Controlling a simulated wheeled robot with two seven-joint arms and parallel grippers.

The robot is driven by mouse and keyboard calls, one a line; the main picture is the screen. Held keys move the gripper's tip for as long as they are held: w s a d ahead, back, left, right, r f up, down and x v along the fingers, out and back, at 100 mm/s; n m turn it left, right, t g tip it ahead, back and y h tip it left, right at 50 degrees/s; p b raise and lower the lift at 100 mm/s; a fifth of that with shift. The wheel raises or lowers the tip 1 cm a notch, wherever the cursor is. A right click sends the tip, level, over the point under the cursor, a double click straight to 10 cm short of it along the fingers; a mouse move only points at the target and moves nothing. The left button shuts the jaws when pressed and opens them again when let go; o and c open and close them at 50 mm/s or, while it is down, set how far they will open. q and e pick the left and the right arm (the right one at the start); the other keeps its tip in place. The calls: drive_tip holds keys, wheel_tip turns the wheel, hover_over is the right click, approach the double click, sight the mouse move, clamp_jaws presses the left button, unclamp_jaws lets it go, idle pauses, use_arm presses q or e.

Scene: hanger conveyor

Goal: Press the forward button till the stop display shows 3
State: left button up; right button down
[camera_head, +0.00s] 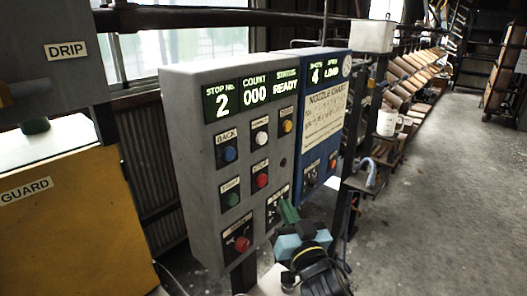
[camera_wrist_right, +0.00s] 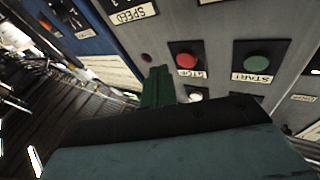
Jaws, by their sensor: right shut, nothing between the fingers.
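The grey control panel (camera_head: 205,125) stands upright near the middle of the head view. Its stop display (camera_head: 222,104) shows 2, beside COUNT 000 and STATUS READY. The top button row has a blue BACK button (camera_head: 229,154), a white button (camera_head: 261,138) and a yellow button (camera_head: 287,126); the small labels of the last two are too blurred to tell which is forward. My right gripper (camera_head: 289,212), with green fingers, is shut and empty in front of the panel's lower right. In the wrist view its fingers (camera_wrist_right: 157,88) are beside the red button; contact cannot be told. My left gripper is not in view.
Below are a green START button (camera_head: 232,199), red STOP button (camera_head: 262,180) and large red button (camera_head: 242,243). A blue panel (camera_head: 314,140) with a nozzle chart adjoins at right. A yellow guard (camera_head: 70,220) stands left. The floor at right is clear.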

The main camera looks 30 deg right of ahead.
drive_tip(key=s+d+r+m+t+h, duration=0.1)
drive_tip(key=s+r, duration=0.1)
drive_tip(key=r, duration=0.5)
drive_tip(key=s+d+r+m+t+h, duration=0.1)
drive_tip(key=s+r+t, duration=0.1)
drive_tip(key=r, duration=0.5)
drive_tip(key=shift+s+h+p, duration=0.3)
drive_tip(key=shift+s+p, duration=0.1)
drive_tip(key=shift+s, duration=0.05)
drive_tip(key=shift+w, duration=0.15)
drive_tip(key=b, duration=0.2)
approach(263, 139)
drive_tip(key=w+d+r, duration=0.3)
drive_tip(key=w+r, duration=0.1)
drive_tip(key=shift+w+d, duration=0.15)
drive_tip(key=shift+w, duration=0.05)
idle(0.6)
drive_tip(key=shift+w, duration=0.3)
